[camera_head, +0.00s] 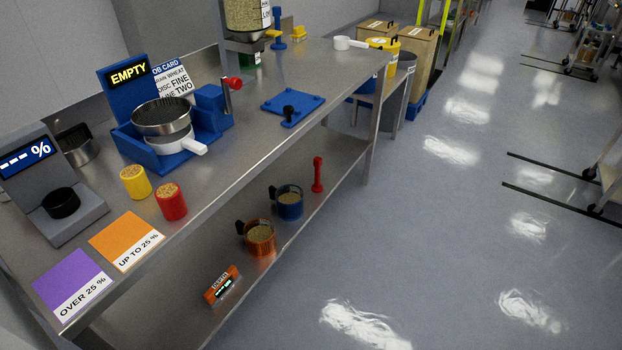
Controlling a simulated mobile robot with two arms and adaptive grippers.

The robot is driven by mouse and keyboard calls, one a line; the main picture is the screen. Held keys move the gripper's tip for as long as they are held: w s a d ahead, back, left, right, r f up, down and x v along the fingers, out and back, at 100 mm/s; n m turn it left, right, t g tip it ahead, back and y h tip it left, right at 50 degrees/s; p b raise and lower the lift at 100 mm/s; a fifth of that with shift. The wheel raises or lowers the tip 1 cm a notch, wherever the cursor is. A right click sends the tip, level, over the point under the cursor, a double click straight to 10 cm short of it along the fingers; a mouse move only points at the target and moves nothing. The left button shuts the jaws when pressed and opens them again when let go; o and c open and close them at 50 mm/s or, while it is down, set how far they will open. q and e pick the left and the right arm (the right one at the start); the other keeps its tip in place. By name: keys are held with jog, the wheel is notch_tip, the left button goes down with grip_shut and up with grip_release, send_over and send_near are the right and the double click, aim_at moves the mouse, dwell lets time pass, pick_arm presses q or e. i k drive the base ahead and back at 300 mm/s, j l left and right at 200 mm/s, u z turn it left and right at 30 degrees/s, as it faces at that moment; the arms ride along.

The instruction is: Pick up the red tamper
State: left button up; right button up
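The red tamper (317,175) stands upright on the lower shelf of the steel bench, near the shelf's right end. It is a slim red piece with a round knob on top and a wider foot. Nothing touches it. Neither of my grippers shows in the head view.
Left of the tamper on the lower shelf (338,152) are a blue cup (289,203), an orange cup (260,238) and an orange device (221,285). The bench top (236,165) overhangs the shelf. Open grey floor (430,230) lies to the right.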

aim_at(317, 188)
jog(key=i+l+u, duration=0.2)
jog(key=i+l, duration=0.5)
jog(key=i+l+u, duration=0.2)
jog(key=i+l, duration=0.45)
jog(key=l, duration=0.15)
